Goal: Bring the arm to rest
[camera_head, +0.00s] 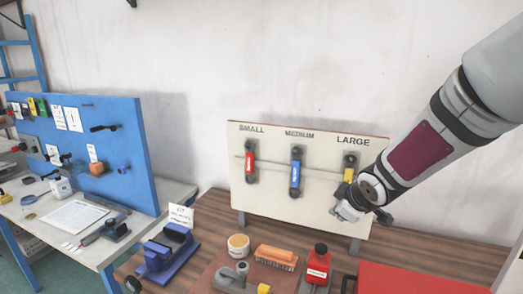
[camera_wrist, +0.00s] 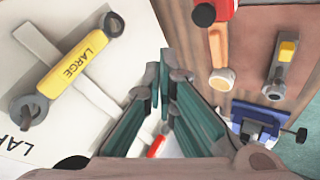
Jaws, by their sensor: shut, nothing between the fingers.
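My gripper (camera_head: 360,207) is at the lower right end of the white board in the head view, in front of the board's LARGE end. In the wrist view my gripper (camera_wrist: 165,80) points away from the camera with its fingers together and nothing between them. The yellow LARGE tool (camera_head: 348,175) hangs on the board beside the gripper, partly hidden by my arm in the head view. It also shows at the left of the wrist view (camera_wrist: 75,65), apart from the fingers.
The board (camera_head: 265,200) also holds a red tool (camera_head: 249,163) and a blue tool (camera_head: 296,175). On the wooden bench stand a blue clamp-like device (camera_head: 168,252), a tub (camera_head: 238,245), a brush (camera_head: 276,257) and a red bottle (camera_head: 318,262). A red surface (camera_head: 410,280) lies at the front right.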

